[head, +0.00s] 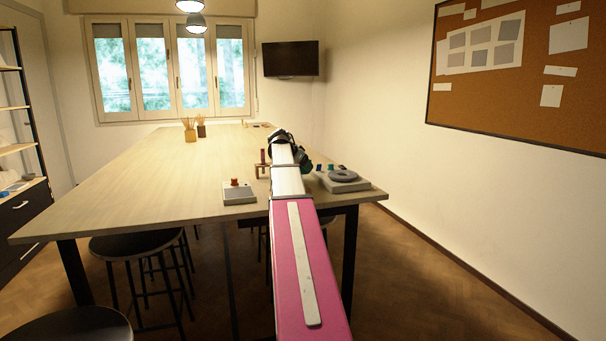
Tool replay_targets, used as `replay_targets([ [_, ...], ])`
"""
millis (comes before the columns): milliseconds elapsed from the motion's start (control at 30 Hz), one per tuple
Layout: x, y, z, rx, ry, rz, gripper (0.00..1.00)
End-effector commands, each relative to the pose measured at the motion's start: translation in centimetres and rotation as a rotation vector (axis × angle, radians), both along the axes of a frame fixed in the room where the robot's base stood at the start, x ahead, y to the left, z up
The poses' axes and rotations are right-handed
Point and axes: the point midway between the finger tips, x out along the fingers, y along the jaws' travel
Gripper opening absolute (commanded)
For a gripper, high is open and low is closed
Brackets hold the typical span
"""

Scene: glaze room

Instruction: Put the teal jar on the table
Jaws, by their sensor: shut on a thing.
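My arm reaches out from the bottom of the picture over the right part of the long wooden table (150,180). My gripper (306,161) is at its far end, small and dark, above the table's near right part. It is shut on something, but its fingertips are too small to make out. A small teal jar (331,167) shows just right of my gripper, close to a dark blue piece; I cannot tell whether it touches the fingers.
A small box with a red knob (238,192) sits left of my arm. A red piece (263,157) stands near a wooden holder. Brush pots (190,134) are farther back. The table's left is clear. Stools (137,245) stand below.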

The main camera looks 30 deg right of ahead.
Motion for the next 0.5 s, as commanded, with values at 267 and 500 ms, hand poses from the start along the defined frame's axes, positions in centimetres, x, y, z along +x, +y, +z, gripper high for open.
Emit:
replay_targets([
  [267,0.0,0.0,-3.1,-0.001,0.001,0.001,0.24],
  [500,0.0,0.0,-3.1,-0.001,0.000,0.000,0.24],
])
